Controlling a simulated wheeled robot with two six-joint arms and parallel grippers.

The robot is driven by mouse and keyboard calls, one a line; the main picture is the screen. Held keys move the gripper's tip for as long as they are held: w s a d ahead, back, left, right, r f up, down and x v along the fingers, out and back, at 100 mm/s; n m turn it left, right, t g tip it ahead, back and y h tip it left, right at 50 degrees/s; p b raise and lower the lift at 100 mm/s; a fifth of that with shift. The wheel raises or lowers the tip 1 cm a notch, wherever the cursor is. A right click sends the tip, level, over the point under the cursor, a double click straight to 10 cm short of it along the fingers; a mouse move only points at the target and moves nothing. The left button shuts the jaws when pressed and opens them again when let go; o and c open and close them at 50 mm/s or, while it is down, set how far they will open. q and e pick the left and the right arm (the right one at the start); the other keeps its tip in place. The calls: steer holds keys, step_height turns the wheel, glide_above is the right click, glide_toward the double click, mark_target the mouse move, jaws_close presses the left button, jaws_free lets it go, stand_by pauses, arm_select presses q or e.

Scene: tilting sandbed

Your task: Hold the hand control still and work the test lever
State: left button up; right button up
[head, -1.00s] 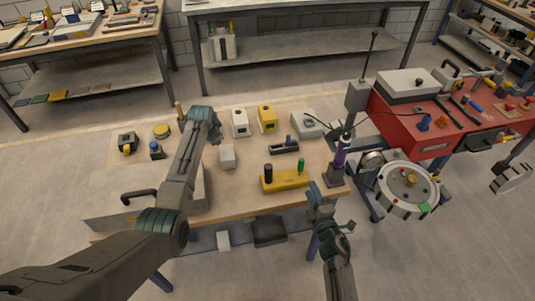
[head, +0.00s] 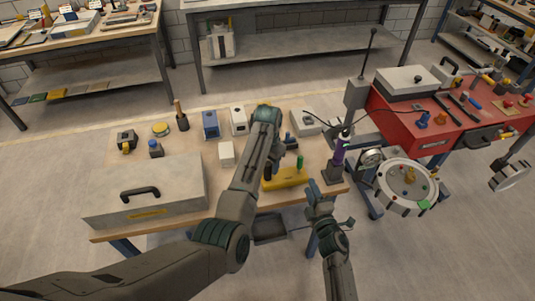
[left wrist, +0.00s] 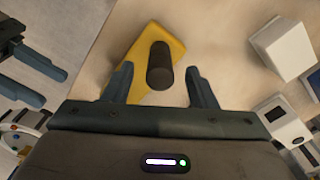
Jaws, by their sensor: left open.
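A yellow block (head: 285,181) lies at the table's front right, with an upright black post (head: 267,173) on its left end and a green-topped lever (head: 299,162) towards its right. In the left wrist view the black post (left wrist: 159,66) stands between the fingers of my left gripper (left wrist: 158,74), which is open and not visibly touching it. The yellow block (left wrist: 172,42) shows beneath; the green lever is not seen there. My right gripper (head: 317,187) is open and empty at the table's front edge. It also shows in the left wrist view (left wrist: 50,85).
A purple handle (head: 338,152) on a dark stand is close to my right gripper. A grey case (head: 150,192) fills the table's front left. White boxes (head: 226,154) and a blue device (head: 210,125) stand behind. A red bench (head: 425,115) and round dial unit (head: 407,183) are at right.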

mark_target(268, 173)
arm_select(q)
steer(key=shift+f, duration=2.8)
steer(key=shift+c, duration=0.4)
